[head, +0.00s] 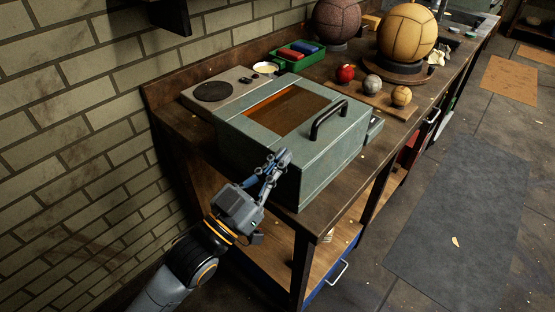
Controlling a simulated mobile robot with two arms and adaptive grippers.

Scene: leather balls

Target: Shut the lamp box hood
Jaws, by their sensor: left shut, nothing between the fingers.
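The lamp box (255,152) is a grey-green metal case on the wooden workbench. Its hood (333,141) has an orange-brown window (288,108) on top and a black bar handle (329,118) toward the right. The hood looks lowered over the box; I cannot tell whether a small gap is left. My left gripper (280,160) is shut and empty, at the near side of the box, with its fingertips overlapping the near wall in the picture. I cannot tell whether they touch it. My right gripper is out of view.
Behind the box are a grey unit with a round dark plate (213,91) and a green tray (298,61). To its right, a board holds a red ball (345,73) and small balls. Larger leather balls (407,32) stand farther back. A brick wall borders the left; floor is open right.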

